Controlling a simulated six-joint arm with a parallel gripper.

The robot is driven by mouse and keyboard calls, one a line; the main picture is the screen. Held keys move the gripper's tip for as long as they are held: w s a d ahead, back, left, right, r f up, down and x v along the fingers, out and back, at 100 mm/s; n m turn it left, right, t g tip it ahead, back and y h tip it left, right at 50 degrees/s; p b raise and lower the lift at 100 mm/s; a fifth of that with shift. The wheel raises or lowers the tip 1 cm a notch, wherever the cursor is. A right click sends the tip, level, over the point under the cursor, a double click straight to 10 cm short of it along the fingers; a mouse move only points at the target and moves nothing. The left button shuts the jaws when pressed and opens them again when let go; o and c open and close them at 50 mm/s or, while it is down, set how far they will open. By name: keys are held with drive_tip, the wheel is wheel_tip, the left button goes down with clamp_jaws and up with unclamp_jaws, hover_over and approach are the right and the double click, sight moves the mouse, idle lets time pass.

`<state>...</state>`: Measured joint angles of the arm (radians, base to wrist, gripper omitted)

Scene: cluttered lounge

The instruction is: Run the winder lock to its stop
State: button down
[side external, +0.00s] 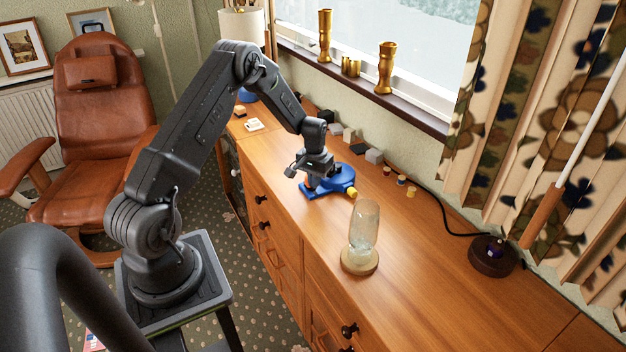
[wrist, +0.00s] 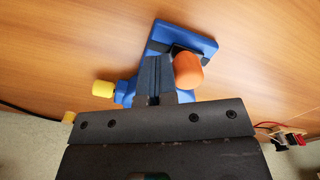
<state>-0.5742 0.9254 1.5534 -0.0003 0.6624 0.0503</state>
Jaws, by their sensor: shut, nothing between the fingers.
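The blue winder (side external: 341,182) sits on the wooden sideboard under my gripper (side external: 312,186). In the wrist view its blue base plate (wrist: 160,38) reaches out beyond my fingertips. An orange rounded knob (wrist: 188,70) on a dark mount stands just right of my shut fingers (wrist: 156,62). I cannot tell whether they touch. A yellow knob (wrist: 103,88) sticks out from the winder's left side; it also shows in the side view (side external: 352,191). My fingers are together and empty, and they hide the winder's middle.
A glass jar on a wooden base (side external: 361,240) stands nearer the camera. Small blocks (side external: 374,156) and coloured spools (side external: 400,180) lie along the back by the window. A dark round base (side external: 492,256) with a cord is at the right.

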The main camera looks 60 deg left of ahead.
drive_tip(key=shift+a, duration=0.45)
drive_tip(key=shift+d, duration=0.1)
drive_tip(key=shift+d+r, duration=0.1)
drive_tip(key=shift+d, duration=0.55)
wheel_tip(320, 180, up, 7)
idle(0.5)
